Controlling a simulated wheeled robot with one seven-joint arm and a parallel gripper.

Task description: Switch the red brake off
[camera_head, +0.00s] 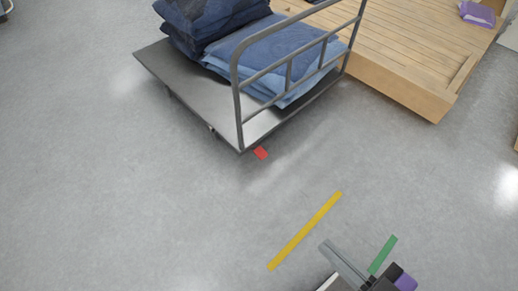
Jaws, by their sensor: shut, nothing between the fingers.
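The red brake (261,153) is a small red tab low at the near corner of a grey platform cart (170,70), just above the floor. Its tilt is too small to tell. My gripper (328,247) shows at the bottom right as a slim grey piece with dark and purple parts behind it. It is shut and empty. It is well apart from the brake, below and to the right of it in the picture. Part of my arm is cut off by the bottom edge.
The cart has a grey rail handle (237,105) above the brake and carries folded blue jeans (275,55). A slatted wooden platform (400,45) stands right behind it. A yellow strip (305,231) and a green strip (382,255) show near my gripper. The grey floor (120,200) is otherwise clear.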

